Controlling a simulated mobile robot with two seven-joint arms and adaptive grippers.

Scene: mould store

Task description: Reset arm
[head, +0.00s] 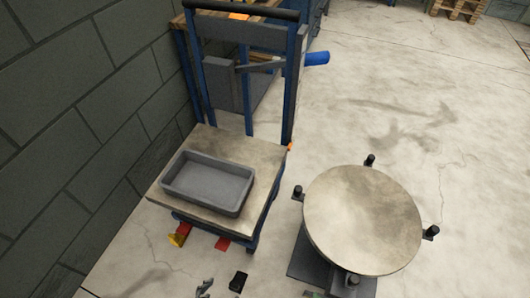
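What looks like the tip of my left gripper (221,284) shows at the bottom edge, as a grey metal piece and a small black piece. Most of it is cut off, and I cannot tell whether it is open or shut. It is in front of the lift trolley, and nothing is seen held in it. My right gripper is not in view. A grey rectangular tray (244,203) sits on the trolley's worn flat platform (211,141). The tray looks empty.
The trolley's blue upright frame (290,90) has a black top handle. A round worn turntable (362,218) with black knobs around it stands at the right. A grey block wall (75,110) rises at the left. The concrete floor at upper right is clear up to a pallet (458,9).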

